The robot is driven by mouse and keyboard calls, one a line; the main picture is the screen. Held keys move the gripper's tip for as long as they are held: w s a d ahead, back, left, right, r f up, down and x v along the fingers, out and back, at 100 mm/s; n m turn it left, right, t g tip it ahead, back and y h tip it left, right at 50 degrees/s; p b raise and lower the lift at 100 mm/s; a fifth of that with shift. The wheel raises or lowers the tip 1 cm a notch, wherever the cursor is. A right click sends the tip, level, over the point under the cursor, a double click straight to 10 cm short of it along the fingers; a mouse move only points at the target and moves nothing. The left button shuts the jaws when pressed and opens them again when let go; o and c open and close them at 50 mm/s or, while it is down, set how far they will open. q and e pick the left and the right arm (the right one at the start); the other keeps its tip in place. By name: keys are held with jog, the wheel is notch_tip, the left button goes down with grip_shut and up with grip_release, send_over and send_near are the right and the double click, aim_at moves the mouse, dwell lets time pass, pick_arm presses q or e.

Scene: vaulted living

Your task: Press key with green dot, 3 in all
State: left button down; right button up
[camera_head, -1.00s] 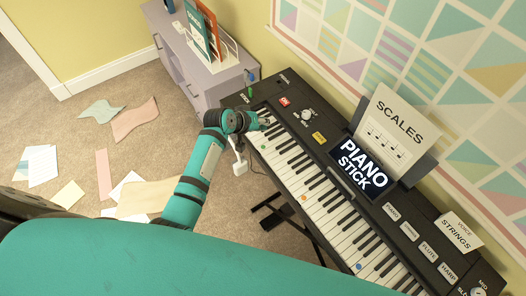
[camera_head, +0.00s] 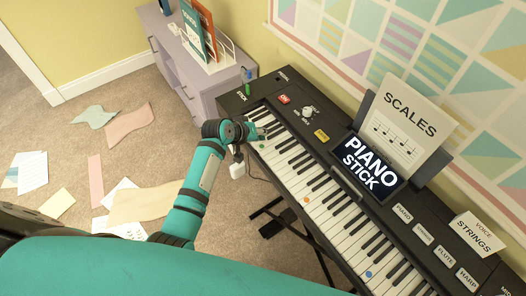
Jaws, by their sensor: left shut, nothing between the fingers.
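The black electronic keyboard (camera_head: 235,101) runs diagonally from upper left to lower right. A small green dot (camera_head: 262,146) marks a white key near its left end, close to the front edge. An orange dot (camera_head: 306,200) and a blue dot (camera_head: 368,274) mark other white keys further right. My left gripper (camera_head: 264,131) is shut and empty over the left end of the keys, just behind the green dot. I cannot tell whether its tips touch a key. My right gripper is not in view.
A lilac cabinet (camera_head: 188,65) with books stands beyond the keyboard's left end. A music sheet marked SCALES (camera_head: 405,120), a PIANO STICK panel (camera_head: 368,164) and several voice labels stand behind the keys. Papers lie on the carpet (camera_head: 95,215) at left.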

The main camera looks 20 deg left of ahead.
aim_at(263, 147)
pick_arm(q)
jog(key=shift+f+b, duration=0.3)
jog(key=shift+f, duration=0.55)
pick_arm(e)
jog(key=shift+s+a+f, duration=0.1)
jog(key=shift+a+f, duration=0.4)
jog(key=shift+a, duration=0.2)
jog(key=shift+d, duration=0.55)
pick_arm(q)
jog(key=shift+f, duration=0.15)
jog(key=shift+f, duration=0.25)
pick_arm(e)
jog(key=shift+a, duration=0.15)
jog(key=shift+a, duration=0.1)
